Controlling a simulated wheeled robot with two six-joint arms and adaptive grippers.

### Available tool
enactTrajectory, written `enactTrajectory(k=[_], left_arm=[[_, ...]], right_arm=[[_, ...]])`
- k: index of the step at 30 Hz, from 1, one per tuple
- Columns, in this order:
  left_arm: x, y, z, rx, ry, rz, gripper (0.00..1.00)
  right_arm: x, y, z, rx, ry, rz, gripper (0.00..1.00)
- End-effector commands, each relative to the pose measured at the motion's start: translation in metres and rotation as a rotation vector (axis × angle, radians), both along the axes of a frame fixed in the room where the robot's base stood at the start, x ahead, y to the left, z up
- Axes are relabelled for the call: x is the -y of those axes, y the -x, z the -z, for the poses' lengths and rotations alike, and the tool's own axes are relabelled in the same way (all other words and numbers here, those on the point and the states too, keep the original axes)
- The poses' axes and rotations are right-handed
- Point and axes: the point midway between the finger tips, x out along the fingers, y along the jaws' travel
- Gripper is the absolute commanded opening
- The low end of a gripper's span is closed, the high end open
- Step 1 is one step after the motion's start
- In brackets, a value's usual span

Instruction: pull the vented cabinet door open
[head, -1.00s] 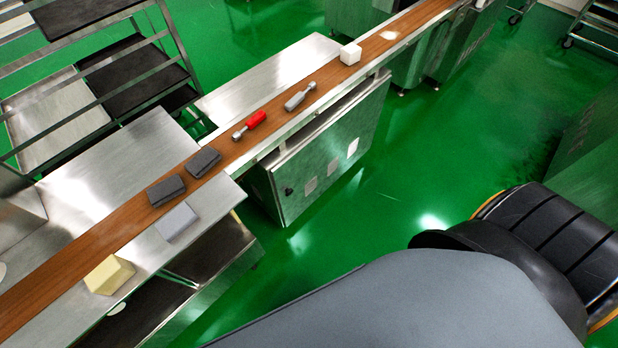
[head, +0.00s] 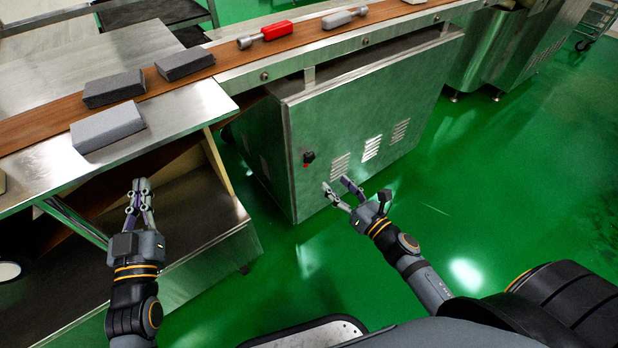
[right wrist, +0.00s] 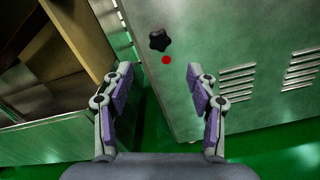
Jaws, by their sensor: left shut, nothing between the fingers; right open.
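The vented cabinet door (head: 365,105) is a closed steel panel with several vent slot groups, below the conveyor in the head view. A dark knob (head: 309,157) with a red spot sits near its left edge. In the right wrist view the black star-shaped knob (right wrist: 159,40) is beyond the fingertips, above a red dot (right wrist: 166,60). My right gripper (head: 337,190) is open and empty, in front of the door's lower left part, apart from the knob. My left gripper (head: 139,188) is shut and empty, in front of the open shelf unit at the left.
A brown conveyor belt (head: 230,62) runs above the cabinet, with grey blocks (head: 114,89), a red-handled tool (head: 268,33) and a grey-handled tool (head: 343,18). An open shelf unit (head: 190,205) stands left of the cabinet. Green floor (head: 500,190) is clear at right.

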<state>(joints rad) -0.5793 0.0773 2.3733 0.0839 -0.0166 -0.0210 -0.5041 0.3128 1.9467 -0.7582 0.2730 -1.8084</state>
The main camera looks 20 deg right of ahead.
Motion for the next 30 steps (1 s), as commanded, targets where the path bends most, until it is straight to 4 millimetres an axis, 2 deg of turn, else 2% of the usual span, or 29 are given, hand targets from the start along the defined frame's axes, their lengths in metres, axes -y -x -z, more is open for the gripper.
enactTrajectory(k=[4,8,14,20,26,30], left_arm=[[0.000,0.001,-0.002,-0.003,0.001,0.000,0.00],[0.000,0.000,0.013,-0.066,0.001,0.001,0.00],[0.001,0.005,0.061,-0.258,0.005,0.004,0.00],[0.002,0.019,0.111,-0.459,0.009,0.012,0.00],[0.005,0.042,0.157,-0.655,0.013,0.021,0.00],[0.006,0.060,0.183,-0.774,0.017,0.028,0.00]], right_arm=[[-0.001,0.000,-0.003,0.005,0.007,-0.002,0.58],[-0.002,-0.004,-0.004,0.006,0.005,0.000,0.58],[-0.006,-0.016,-0.004,0.006,0.002,0.002,0.58],[-0.011,-0.031,-0.004,0.004,0.001,0.001,0.58],[-0.018,-0.049,-0.004,0.005,0.000,0.000,0.58],[-0.025,-0.069,-0.004,0.004,-0.002,0.002,0.58]])
